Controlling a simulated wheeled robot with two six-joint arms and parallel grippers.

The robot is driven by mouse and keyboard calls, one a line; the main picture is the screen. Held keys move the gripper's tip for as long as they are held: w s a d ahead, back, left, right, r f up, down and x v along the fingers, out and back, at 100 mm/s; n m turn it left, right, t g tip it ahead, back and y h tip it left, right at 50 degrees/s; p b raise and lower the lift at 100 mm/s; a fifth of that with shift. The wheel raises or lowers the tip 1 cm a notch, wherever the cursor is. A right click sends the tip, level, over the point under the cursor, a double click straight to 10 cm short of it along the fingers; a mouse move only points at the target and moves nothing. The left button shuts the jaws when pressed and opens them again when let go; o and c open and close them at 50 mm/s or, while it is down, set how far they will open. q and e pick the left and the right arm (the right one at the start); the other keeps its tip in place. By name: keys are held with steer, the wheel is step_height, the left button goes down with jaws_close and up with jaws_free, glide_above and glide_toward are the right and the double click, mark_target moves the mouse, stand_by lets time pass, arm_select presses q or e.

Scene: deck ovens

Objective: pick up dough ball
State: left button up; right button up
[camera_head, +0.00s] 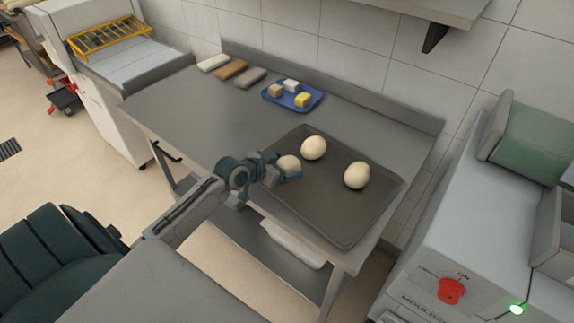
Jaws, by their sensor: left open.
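Three pale dough balls are on a dark flat tray (330,215) on the steel table. One dough ball (314,148) lies toward the back of the tray and another dough ball (357,175) lies at the right. The third dough ball (289,163) is at the tray's left side, right at my left gripper (287,170). The gripper is open with its fingers close around this ball; I cannot tell whether they touch it. The gripper hides part of the ball's lower side. My right gripper is not in view.
A blue tray (275,98) with small blocks stands at the back of the steel table (185,115), near several bar-shaped pieces (232,69). The table's left part is clear. A machine with a red button (451,291) stands at the right. A wall shelf (440,10) hangs above.

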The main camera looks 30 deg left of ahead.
arm_select(q)
steer(key=shift+w+d+f, duration=0.2)
steer(key=shift+w+f, duration=0.2)
steer(key=shift+w, duration=0.2)
steer(key=shift+c, duration=0.4)
steer(key=c, duration=1)
steer(key=shift+c, duration=0.3)
steer(key=shift+r, duration=0.2)
